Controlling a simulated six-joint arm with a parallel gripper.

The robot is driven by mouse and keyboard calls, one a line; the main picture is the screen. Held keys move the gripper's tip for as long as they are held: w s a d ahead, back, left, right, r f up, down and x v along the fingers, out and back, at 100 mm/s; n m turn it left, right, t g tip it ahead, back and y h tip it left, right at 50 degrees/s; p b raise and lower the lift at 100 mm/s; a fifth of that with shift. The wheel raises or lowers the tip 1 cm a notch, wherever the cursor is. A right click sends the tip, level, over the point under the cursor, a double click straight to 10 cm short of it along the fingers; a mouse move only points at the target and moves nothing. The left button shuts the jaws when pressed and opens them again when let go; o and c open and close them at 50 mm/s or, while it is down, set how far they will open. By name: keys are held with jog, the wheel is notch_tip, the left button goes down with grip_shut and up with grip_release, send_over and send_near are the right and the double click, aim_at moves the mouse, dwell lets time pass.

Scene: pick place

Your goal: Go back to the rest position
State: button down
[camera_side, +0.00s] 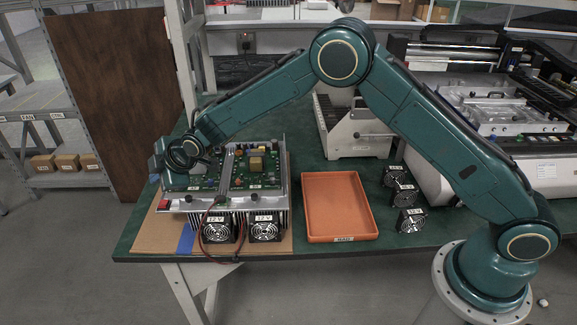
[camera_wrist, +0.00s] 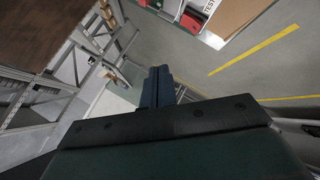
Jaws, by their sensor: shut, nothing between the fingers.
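My arm reaches across the table to the left in the side view, with its wrist above the left end of a green circuit board unit (camera_side: 215,205). My gripper (camera_wrist: 157,75) shows in the wrist view with its two dark fingers together and nothing between them. In the side view the fingertips are hard to make out against the wrist and the board. Two 12 V fans (camera_side: 264,230) sit at the front of the unit. I cannot tell from these views whether the gripper touches the unit.
An empty orange tray (camera_side: 371,239) lies right of the unit. Several loose black fans (camera_side: 410,220) stand right of the tray. A grey rack (camera_side: 357,151) stands behind it, and a large machine (camera_side: 520,125) at the right. The wrist view shows floor (camera_wrist: 255,70) and shelving (camera_wrist: 85,45).

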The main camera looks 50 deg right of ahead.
jog(key=s+d+r+m+g+h, duration=0.15)
jog(key=s+d+r+m, duration=0.55)
jog(key=s+d+r, duration=1.15)
jog(key=s+d+m+g+h, duration=0.1)
jog(key=s+d+m, duration=0.2)
jog(key=s, duration=1.1)
jog(key=s+d+m+g+h, duration=0.1)
jog(key=s+d+m, duration=0.3)
jog(key=s, duration=1.1)
jog(key=shift+d+r+m, duration=0.2)
jog(key=shift+r+m, duration=0.2)
